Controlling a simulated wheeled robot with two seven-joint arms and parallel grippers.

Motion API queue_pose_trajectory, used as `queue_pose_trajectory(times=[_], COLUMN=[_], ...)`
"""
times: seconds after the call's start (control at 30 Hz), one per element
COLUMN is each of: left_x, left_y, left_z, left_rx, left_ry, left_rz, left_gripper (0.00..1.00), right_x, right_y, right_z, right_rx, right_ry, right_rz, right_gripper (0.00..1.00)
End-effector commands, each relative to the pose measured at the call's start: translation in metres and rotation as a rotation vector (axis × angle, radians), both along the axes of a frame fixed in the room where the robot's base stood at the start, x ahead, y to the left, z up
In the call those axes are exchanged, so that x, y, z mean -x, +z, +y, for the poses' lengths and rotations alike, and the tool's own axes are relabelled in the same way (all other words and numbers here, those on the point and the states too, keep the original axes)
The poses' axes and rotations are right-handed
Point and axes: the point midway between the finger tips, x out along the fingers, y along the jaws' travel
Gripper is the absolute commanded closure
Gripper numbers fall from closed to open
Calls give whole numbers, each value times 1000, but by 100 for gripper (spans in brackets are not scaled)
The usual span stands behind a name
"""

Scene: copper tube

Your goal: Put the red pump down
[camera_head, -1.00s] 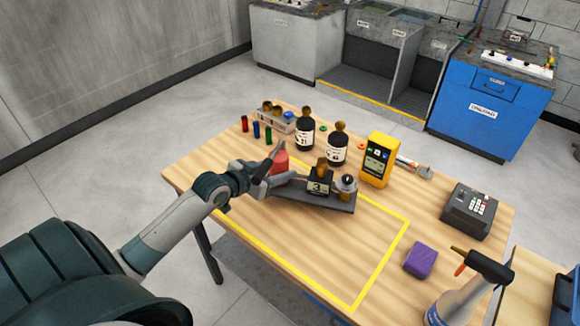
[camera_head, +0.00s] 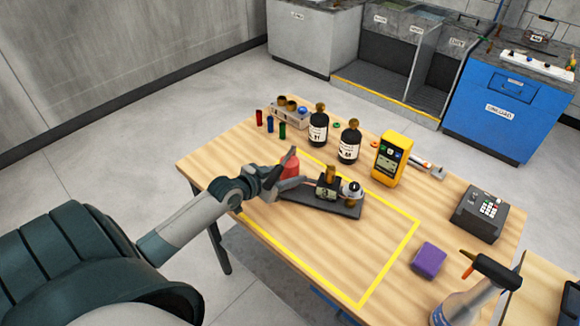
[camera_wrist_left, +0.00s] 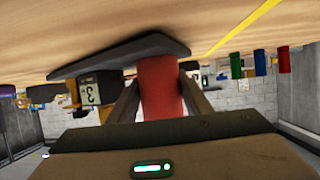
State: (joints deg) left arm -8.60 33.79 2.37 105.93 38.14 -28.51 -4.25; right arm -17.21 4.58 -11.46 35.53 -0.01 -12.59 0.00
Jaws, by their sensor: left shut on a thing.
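The red pump (camera_head: 291,167) has a red cylinder at its left end, a dark base plate (camera_head: 335,208), and brass and silver fittings at its right end. It is over the yellow-outlined area (camera_head: 389,262) on the wooden table. My left gripper (camera_head: 287,172) is shut on the red cylinder. The left wrist view is upside down and shows the red cylinder (camera_wrist_left: 160,88) between the two fingers, with the base plate (camera_wrist_left: 120,58) close to the table top. I cannot tell whether the plate touches the table. My right gripper is not in view.
Two dark bottles (camera_head: 318,128), small coloured cylinders (camera_head: 269,125) and a yellow meter (camera_head: 389,160) stand behind the pump. A purple block (camera_head: 428,260), a keypad device (camera_head: 478,214) and a spray bottle (camera_head: 462,300) are at right. The outlined area is bare in front of the pump.

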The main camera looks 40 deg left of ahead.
Motion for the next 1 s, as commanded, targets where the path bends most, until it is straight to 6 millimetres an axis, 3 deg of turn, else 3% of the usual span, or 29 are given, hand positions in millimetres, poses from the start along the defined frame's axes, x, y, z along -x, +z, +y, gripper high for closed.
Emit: queue_pose_trajectory(times=[0.47,0.5,0.57,1.0], left_x=[-3,0,0,2], left_y=[2,-5,-5,-3], left_z=[0,0,0,0], left_rx=[5,1,1,1], left_ry=[2,0,0,0], left_rz=[-16,-1,-1,-2], left_gripper=[100,51,37,37], right_x=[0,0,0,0], right_y=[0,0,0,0], right_z=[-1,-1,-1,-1], right_rx=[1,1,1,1], right_ry=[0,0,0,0], right_rz=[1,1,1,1], right_gripper=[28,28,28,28])
